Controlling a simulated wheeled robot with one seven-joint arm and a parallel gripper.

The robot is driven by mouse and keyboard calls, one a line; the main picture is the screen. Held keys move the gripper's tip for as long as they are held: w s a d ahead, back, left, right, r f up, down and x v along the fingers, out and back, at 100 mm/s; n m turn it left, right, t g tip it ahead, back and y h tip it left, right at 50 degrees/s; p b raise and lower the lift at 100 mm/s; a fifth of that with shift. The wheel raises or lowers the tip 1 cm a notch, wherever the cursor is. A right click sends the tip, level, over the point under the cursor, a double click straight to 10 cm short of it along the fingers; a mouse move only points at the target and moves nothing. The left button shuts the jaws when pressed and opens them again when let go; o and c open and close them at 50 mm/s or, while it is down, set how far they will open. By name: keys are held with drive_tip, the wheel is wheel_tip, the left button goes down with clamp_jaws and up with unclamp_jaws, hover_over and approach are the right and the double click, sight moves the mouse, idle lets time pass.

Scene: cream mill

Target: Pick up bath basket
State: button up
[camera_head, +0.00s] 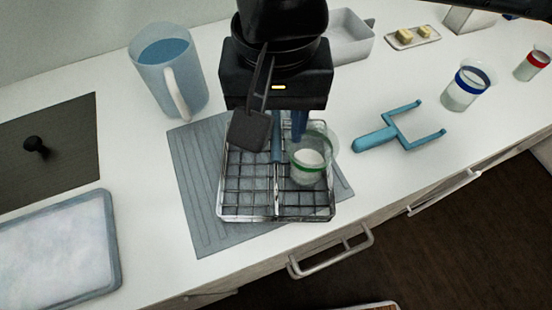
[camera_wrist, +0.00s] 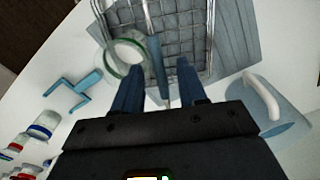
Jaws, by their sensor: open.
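The bath basket (camera_head: 240,213) is a rectangular wire-grid basket standing on a grey ribbed mat. A blue-grey bar, seemingly its handle (camera_head: 277,178), runs along its middle. A clear cup with a green band (camera_head: 309,165) is in its right half. My gripper (camera_head: 287,128) is above the far part of the basket, pointing down. In the wrist view, my gripper's (camera_wrist: 159,67) two blue fingers are apart, one on each side of the bar, and hold nothing. The basket (camera_wrist: 190,45) shows beyond them. Whether the fingers touch the bar is unclear. My gripper hides the basket's far end.
A large water jug (camera_head: 165,75) stands at back left of the mat (camera_head: 200,200). A white-filled tray (camera_head: 60,245) is at front left. The counter's front edge is close to the basket.

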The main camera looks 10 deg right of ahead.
drive_tip(key=shift+f, duration=0.1)
clamp_jaws()
idle(0.3)
idle(0.4)
